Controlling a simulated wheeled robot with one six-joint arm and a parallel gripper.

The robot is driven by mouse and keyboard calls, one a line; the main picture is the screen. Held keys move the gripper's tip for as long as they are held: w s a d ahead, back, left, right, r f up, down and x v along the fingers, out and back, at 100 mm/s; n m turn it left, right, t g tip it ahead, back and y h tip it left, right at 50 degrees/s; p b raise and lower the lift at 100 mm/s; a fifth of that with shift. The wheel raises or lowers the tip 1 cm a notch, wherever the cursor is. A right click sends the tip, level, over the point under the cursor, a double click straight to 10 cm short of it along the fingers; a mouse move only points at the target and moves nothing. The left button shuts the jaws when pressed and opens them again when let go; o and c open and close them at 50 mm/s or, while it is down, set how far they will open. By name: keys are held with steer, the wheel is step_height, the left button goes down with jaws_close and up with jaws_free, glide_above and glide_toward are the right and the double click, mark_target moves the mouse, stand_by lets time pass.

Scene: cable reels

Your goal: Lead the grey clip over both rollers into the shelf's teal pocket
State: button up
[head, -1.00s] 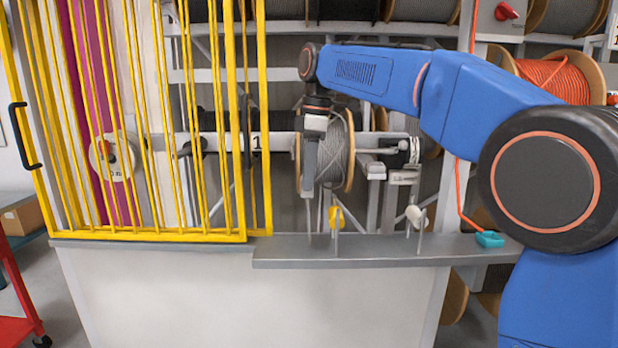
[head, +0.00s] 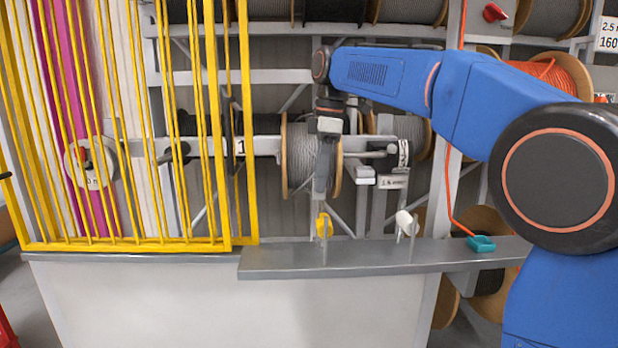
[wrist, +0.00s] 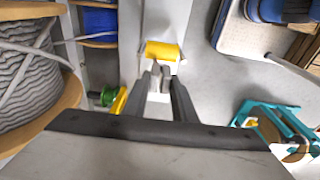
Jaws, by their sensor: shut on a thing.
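My gripper (head: 322,195) points down over the shelf (head: 380,259). In the wrist view its fingers (wrist: 160,82) are closed on the small grey clip (wrist: 159,73), which the fingers mostly hide. The yellow roller (head: 323,226) stands on the shelf in line with the fingertips in the head view. It shows just beyond the tips in the wrist view (wrist: 163,50); whether they touch is unclear. The white roller (head: 404,222) stands to its right. The teal pocket (head: 481,243) sits at the shelf's right part. The clip's cable cannot be traced in the head view.
A yellow barred guard (head: 135,130) stands at the left. A grey cable reel (head: 299,155) hangs behind my gripper. An orange cable (head: 449,190) runs down to the teal pocket from above. The shelf top between the white roller and the pocket looks clear.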

steer(key=d, duration=3)
steer(key=shift+d, duration=0.4)
stand_by(0.5)
